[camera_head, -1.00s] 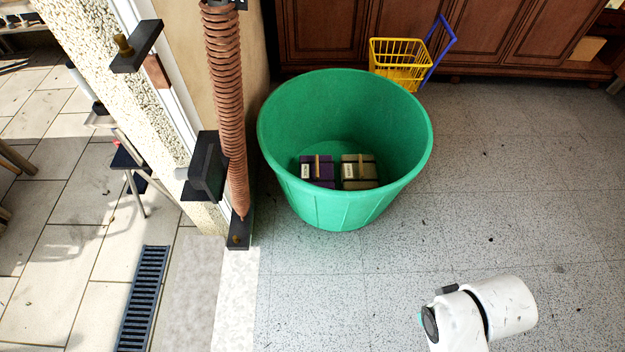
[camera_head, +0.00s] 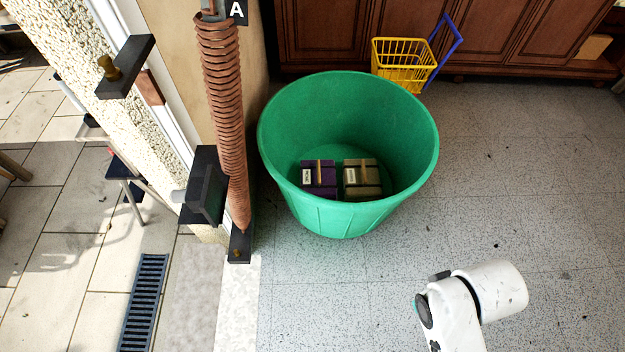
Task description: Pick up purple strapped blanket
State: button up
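The purple strapped blanket (camera_head: 319,179) lies folded at the bottom of a large green tub (camera_head: 348,219). It has a tan strap, dark bands and a white label. A similar olive-tan strapped bundle (camera_head: 362,179) lies just to its right in the tub. A white part of my arm shows at the lower right, outside the tub. My gripper is not in view.
A coiled brown spring post (camera_head: 222,110) with black brackets (camera_head: 205,186) stands close to the tub's left. A yellow basket cart (camera_head: 402,62) stands behind it, before wooden cabinets (camera_head: 420,30). Speckled floor (camera_head: 530,190) at the right is clear.

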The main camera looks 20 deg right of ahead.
aim_at(318, 177)
jog(key=i+l+z, duration=0.3)
jog(key=i, duration=0.75)
jog(key=i+j+z, duration=0.15)
jog(key=i+z, duration=0.15)
jog(key=i, duration=0.75)
